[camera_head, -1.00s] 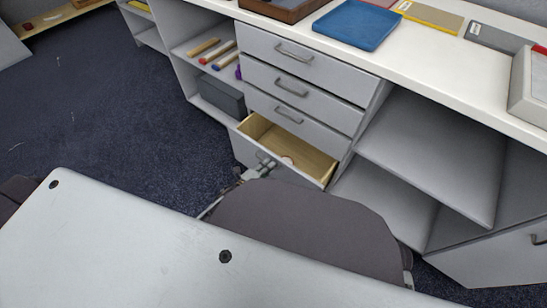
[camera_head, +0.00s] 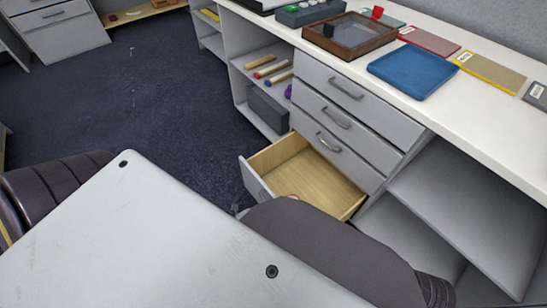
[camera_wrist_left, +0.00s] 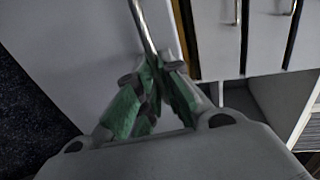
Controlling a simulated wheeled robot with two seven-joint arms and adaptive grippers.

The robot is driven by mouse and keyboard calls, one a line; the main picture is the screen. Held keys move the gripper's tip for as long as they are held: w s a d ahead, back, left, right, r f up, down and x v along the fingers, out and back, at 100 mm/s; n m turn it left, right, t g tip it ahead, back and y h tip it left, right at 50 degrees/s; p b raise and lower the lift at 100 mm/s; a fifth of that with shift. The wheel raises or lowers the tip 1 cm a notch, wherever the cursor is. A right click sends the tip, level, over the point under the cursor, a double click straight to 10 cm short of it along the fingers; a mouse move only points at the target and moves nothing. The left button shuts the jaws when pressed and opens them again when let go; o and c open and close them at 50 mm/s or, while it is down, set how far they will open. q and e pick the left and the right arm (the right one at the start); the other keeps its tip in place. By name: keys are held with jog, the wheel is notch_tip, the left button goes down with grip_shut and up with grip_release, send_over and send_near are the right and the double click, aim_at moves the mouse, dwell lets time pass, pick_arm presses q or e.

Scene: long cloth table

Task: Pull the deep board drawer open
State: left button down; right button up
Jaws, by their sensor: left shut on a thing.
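The deep board drawer (camera_head: 312,168) is the lowest of the drawer stack and stands well open, its pale wooden inside showing. Its grey front (camera_head: 254,184) faces left, partly hidden by my arm. In the left wrist view my left gripper (camera_wrist_left: 157,80) has its green-padded fingers closed around the drawer's metal bar handle (camera_wrist_left: 143,28), in front of the drawer's plain grey front (camera_wrist_left: 90,40). In the head view that gripper is hidden behind my own arm. My right gripper is in neither view.
Three shut drawers with handles (camera_head: 345,88) sit above the open one. A blue tray (camera_head: 412,72) and a brown framed box (camera_head: 348,38) stand on the white top. Open shelves (camera_head: 455,215) lie to the right. Dark carpet (camera_head: 150,100) is clear to the left.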

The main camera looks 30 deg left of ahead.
pick_arm(q)
jog(key=shift+s+a, duration=0.2)
jog(key=shift+s, duration=0.2)
jog(key=c, duration=1.6)
grip_release()
jog(key=shift+o, duration=0.2)
jog(key=v, duration=1.2)
jog(key=shift+d, duration=0.1)
jog(key=shift+s, duration=0.1)
